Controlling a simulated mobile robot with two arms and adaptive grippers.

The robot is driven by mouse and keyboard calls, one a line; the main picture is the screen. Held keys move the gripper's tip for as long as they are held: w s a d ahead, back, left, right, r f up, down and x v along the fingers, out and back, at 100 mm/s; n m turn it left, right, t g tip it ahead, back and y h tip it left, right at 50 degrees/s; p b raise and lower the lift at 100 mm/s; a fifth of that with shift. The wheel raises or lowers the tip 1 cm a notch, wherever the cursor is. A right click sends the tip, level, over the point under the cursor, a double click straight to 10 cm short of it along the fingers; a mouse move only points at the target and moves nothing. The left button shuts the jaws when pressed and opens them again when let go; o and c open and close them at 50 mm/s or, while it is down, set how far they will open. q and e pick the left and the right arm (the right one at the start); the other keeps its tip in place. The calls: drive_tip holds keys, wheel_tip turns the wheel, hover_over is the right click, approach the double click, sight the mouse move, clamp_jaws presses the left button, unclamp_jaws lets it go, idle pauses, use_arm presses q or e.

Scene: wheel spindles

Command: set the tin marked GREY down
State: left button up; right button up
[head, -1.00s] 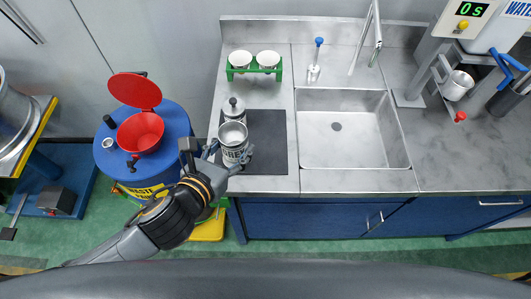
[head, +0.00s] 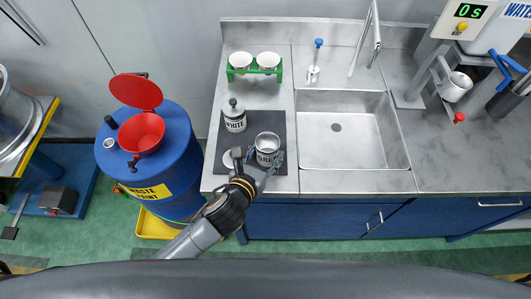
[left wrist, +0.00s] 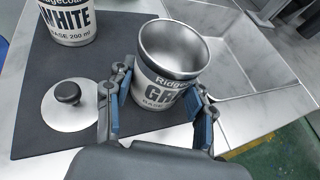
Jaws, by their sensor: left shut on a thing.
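The tin marked GREY (head: 267,146) is open-topped and silver with a pale label. My left gripper (head: 264,164) is shut on it from the front, one finger on each side. In the left wrist view the tin (left wrist: 166,75) stands between the fingers (left wrist: 160,100), its label partly covered. It is over the dark mat (head: 276,122), near the mat's right edge. I cannot tell whether its base touches the mat. The tin marked WHITE (head: 235,117) stands lidded on the mat, behind and to the left. My right gripper is not in view.
A round lid with a black knob (left wrist: 67,103) lies left of the gripper. A green rack (head: 254,68) with two white cups stands behind the mat. The sink (head: 343,150) is to the right. A blue waste drum (head: 172,160) with a red funnel stands left of the counter.

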use_arm(q)
drive_tip(key=o, duration=1.2)
drive_tip(key=shift+f, duration=0.1)
drive_tip(key=shift+r, duration=0.2)
drive_tip(key=shift+b+v, duration=0.55)
drive_tip(key=shift+v, duration=5.5)
drive_tip(key=shift+f, duration=0.1)
